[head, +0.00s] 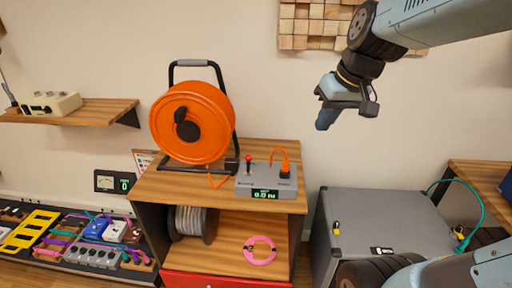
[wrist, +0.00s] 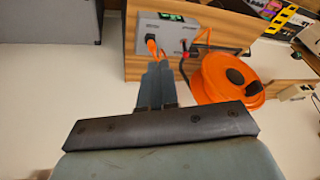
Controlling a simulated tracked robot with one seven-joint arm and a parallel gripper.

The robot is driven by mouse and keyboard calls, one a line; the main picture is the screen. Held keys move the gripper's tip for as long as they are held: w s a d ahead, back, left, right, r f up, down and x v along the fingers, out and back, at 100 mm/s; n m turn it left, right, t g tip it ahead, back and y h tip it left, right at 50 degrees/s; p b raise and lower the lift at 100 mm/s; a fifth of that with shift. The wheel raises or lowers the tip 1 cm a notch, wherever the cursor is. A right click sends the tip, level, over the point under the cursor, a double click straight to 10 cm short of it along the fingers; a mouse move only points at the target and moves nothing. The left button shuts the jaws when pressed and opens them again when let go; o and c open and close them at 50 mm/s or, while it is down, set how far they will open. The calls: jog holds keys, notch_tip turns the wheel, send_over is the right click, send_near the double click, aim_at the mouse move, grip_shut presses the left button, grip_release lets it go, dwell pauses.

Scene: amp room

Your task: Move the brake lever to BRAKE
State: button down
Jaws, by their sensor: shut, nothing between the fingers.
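A small lever with a red knob (head: 249,157) stands on the left part of a grey control box (head: 244,181), beside the orange cable reel (head: 178,140). I take it as the brake lever. In the wrist view the lever (wrist: 185,47) shows small, right of my fingers. Its position labels are too small to read. The box has a lit green display and an orange plug with cable (head: 285,170) on its right. My gripper (head: 326,118) is shut and empty, in the air right of and above the box, apart from the lever. In the wrist view its fingers (wrist: 157,72) are together.
The box and reel stand on a wooden cabinet (head: 175,187) with a pink ring (head: 259,250) and a grey spool on its shelf. A grey case (head: 365,225) stands to the right. A pedal board (head: 70,240) lies left. The air between gripper and box looks clear.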

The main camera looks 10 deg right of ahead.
jog(key=w+a+f+n+g+y, duration=0.1)
jog(key=w+f+n+y, duration=0.1)
jog(key=w+f, duration=0.6)
jog(key=w+a+f+n+g+y, duration=0.1)
jog(key=w+f+n+y, duration=0.1)
jog(key=w+f, duration=0.6)
jog(key=w, duration=0.7)
jog(key=shift+w+a+y, duration=0.2)
jog(key=shift+w+y, duration=0.1)
jog(key=shift+y, duration=0.1)
jog(key=x, duration=1)
jog(key=a, duration=0.1)
jog(key=s+a, duration=0.1)
jog(key=shift+s+a+r, duration=0.1)
jog(key=shift+s+a, duration=0.1)
jog(key=shift+a, duration=0.15)
jog(key=shift+s+a, duration=0.15)
jog(key=shift+a, duration=0.3)
jog(key=shift+d, duration=0.15)
